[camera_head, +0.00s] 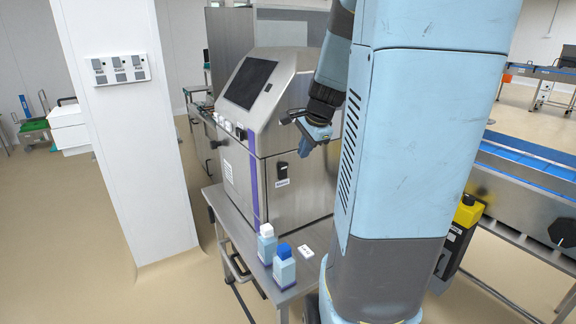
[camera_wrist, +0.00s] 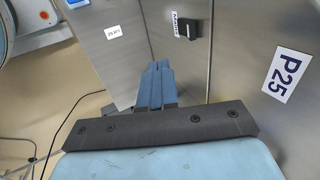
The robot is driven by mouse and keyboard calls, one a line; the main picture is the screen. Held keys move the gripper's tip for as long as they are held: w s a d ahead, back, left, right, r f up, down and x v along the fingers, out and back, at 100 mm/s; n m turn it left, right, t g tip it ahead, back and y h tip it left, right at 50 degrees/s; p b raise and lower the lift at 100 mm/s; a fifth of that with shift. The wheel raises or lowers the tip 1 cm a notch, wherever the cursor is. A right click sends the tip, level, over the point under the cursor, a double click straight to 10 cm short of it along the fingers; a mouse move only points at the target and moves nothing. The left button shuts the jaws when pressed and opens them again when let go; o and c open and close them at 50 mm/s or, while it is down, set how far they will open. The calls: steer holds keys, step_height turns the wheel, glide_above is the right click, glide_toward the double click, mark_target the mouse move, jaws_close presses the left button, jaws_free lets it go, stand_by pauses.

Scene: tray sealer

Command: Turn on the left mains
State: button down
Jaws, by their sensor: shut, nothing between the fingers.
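A black mains switch (camera_head: 281,168) sits on the front of the steel sealer cabinet (camera_head: 296,199), with a small white label below it. In the wrist view the black switch (camera_wrist: 190,24) is near the top, beside a label that seems to read MAINS. Whether it is on or off I cannot tell. My gripper (camera_head: 304,148) is right of and slightly above the switch in the head view, apart from it. In the wrist view my gripper's blue fingers (camera_wrist: 157,68) are together and empty, pointing below and left of the switch.
A white pillar (camera_head: 130,130) with a switch panel (camera_head: 120,69) stands at left. A blue conveyor (camera_head: 530,172) runs at right.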

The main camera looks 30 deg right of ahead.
mark_target(283, 171)
steer(key=w+f, duration=0.8)
steer(key=shift+a+f, duration=0.15)
steer(key=shift+f, duration=0.1)
steer(key=shift+w, duration=0.15)
stand_by(0.5)
